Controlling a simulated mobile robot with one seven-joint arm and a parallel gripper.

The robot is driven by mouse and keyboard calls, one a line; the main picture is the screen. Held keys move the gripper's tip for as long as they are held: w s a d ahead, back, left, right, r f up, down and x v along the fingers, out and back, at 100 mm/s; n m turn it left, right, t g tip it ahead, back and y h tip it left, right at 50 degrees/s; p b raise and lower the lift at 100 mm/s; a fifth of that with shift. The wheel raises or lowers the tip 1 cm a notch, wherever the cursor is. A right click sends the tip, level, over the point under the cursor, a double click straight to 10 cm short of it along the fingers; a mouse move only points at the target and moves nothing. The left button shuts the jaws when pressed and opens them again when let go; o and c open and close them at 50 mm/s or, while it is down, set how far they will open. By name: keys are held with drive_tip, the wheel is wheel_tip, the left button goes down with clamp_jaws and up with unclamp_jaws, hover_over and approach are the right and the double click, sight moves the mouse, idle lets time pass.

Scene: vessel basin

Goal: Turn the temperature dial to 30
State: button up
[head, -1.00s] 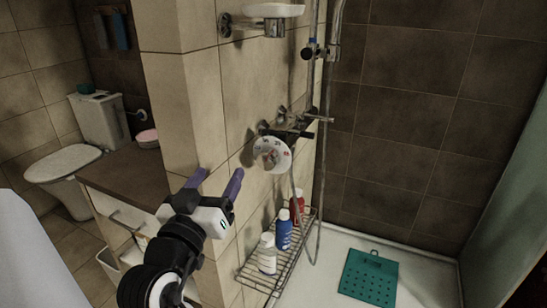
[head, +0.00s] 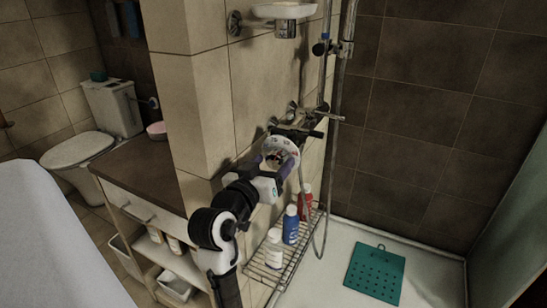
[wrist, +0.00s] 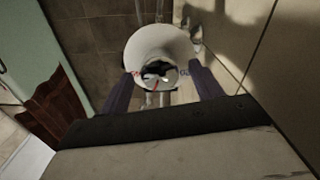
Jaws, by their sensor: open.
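The temperature dial (head: 281,152) is a white round disc with dark and reddish marks, below the shower mixer on the tiled wall. In the wrist view the dial (wrist: 160,50) sits ahead, between the two purple fingers. It shows a dark centre and a red line, and its numbers are too small to read. My gripper (head: 271,162) is open, with one finger at each side of the dial in the head view. In the wrist view my gripper (wrist: 157,88) looks apart from the dial's rim. Whether a finger touches it I cannot tell.
The mixer (head: 305,130) and hose are just above and right of the dial. A wire rack (head: 268,272) with several bottles hangs below. A soap dish (head: 283,11) is above. A teal mat (head: 375,272) lies on the shower floor. A wooden counter (head: 135,175) stands left.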

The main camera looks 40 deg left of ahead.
drive_tip(key=shift+x, duration=0.75)
drive_tip(key=c, duration=1)
drive_tip(key=shift+r+n+p, duration=0.1)
drive_tip(key=shift+n+p, duration=0.2)
drive_tip(key=shift+p, duration=0.15)
drive_tip(key=n+p, duration=0.3)
drive_tip(key=shift+n, duration=0.4)
drive_tip(key=shift+n+p, duration=1.75)
drive_tip(key=shift+n, duration=0.35)
